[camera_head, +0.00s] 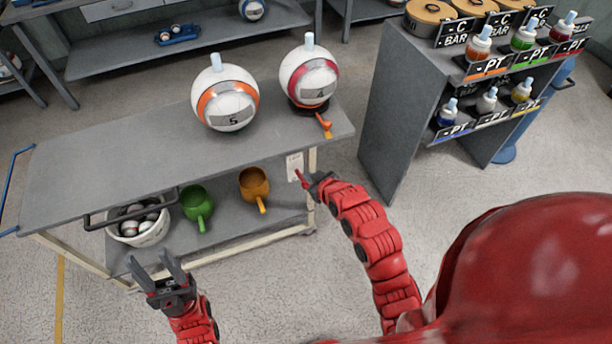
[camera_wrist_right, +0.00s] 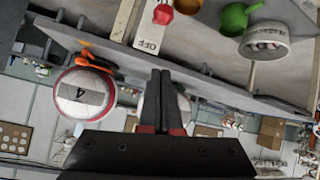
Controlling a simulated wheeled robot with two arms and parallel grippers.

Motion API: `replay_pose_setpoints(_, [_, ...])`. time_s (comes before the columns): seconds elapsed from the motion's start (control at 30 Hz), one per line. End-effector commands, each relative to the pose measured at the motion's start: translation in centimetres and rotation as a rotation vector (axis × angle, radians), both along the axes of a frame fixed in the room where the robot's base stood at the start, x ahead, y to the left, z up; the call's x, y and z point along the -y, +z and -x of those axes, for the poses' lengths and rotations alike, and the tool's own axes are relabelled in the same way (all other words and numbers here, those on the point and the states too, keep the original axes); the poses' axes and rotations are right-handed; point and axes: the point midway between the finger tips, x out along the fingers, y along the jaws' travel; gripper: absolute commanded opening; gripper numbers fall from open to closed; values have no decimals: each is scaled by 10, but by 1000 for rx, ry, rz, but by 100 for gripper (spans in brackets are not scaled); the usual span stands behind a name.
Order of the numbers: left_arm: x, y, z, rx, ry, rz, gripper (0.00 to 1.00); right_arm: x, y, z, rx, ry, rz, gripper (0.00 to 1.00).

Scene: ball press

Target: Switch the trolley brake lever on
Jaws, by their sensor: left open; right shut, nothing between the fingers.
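The brake lever has a red knob (camera_wrist_right: 162,14) in front of a white plate (camera_wrist_right: 148,38) marked OFF, in the right wrist view. In the head view the plate (camera_head: 294,164) is on the trolley's right end, with a thin red piece (camera_head: 300,176) before it that looks like the lever. My right gripper (camera_head: 316,183) is close by; its fingers (camera_wrist_right: 160,74) are shut and empty, with the knob beyond their tips. Contact cannot be told in the head view. My left gripper (camera_head: 156,268) is open and empty in front of the trolley (camera_head: 130,150).
Two white balls, one orange-banded (camera_head: 226,98) and one red-banded (camera_head: 309,77), stand on the trolley top. A bowl of balls (camera_head: 139,222), a green cup (camera_head: 196,203) and an orange cup (camera_head: 254,185) are on its lower shelf. A grey bottle rack (camera_head: 395,110) stands right.

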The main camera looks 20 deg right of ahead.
Motion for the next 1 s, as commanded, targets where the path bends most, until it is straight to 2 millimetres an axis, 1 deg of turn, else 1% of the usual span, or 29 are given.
replay_pose_setpoints(0.23, [0, 0, 0, 0, 0, 0, 50, 0, 0, -1, 2, -1, -1, 0])
replay_pose_setpoints(0.37, [0, 3, 0, 0, 0, 0, 50, -1, -3, -6, 2, -1, -1, 0])
replay_pose_setpoints(0.57, [0, 10, 0, 0, 0, 0, 50, -5, -14, -26, 3, 0, -3, 0])
replay_pose_setpoints(1.0, [0, 27, 0, 0, 0, 0, 50, -12, -50, -74, 1, -1, -2, 0])
